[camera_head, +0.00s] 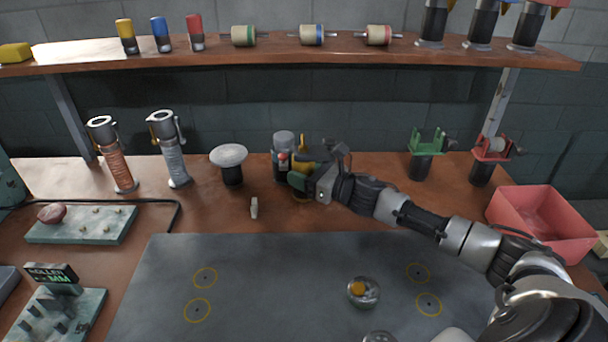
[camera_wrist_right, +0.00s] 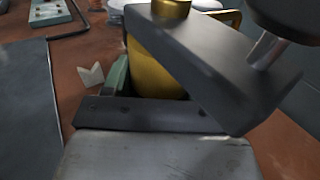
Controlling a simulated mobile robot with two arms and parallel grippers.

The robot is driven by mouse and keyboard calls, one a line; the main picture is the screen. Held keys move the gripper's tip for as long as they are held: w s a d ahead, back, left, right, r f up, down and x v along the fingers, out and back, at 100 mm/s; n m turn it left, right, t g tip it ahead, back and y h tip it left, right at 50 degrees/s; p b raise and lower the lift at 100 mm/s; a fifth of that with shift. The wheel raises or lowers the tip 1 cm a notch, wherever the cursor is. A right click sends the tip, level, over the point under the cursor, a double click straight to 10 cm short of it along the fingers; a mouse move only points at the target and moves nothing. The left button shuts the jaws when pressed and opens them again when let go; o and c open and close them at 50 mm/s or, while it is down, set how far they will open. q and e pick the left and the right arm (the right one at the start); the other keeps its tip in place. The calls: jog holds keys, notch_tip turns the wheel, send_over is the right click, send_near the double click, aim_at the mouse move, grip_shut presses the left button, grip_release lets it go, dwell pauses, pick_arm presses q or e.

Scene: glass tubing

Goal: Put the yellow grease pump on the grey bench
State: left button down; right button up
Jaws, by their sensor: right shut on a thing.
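The yellow grease pump (camera_head: 302,143) stands at the back of the brown worktop, mostly hidden behind my right gripper (camera_head: 312,180). In the right wrist view the yellow body of the pump (camera_wrist_right: 152,68) is between the dark fingers, and my right gripper is shut on it. Whether its base touches the worktop is hidden. The grey bench (camera_head: 255,275) is the flat dark grey surface in front, with several yellow rings marked on it. My left gripper is not in view.
A dark jar (camera_head: 282,152) stands close to the pump's left. A white-topped mushroom shape (camera_head: 229,156) and a small pale piece (camera_head: 254,207) are further left. A round glass dish (camera_head: 363,291) sits on the grey bench; its left and middle are clear. A pink bin (camera_head: 545,225) is right.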

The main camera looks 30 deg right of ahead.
jog(key=shift+f, duration=0.5)
jog(key=o, duration=1.2)
jog(key=shift+c, duration=0.2)
jog(key=shift+s+d, duration=0.1)
jog(key=shift+s, duration=0.05)
jog(key=b+v, duration=0.1)
jog(key=v, duration=0.9)
jog(key=shift+b, duration=0.4)
jog(key=shift+v, duration=0.8)
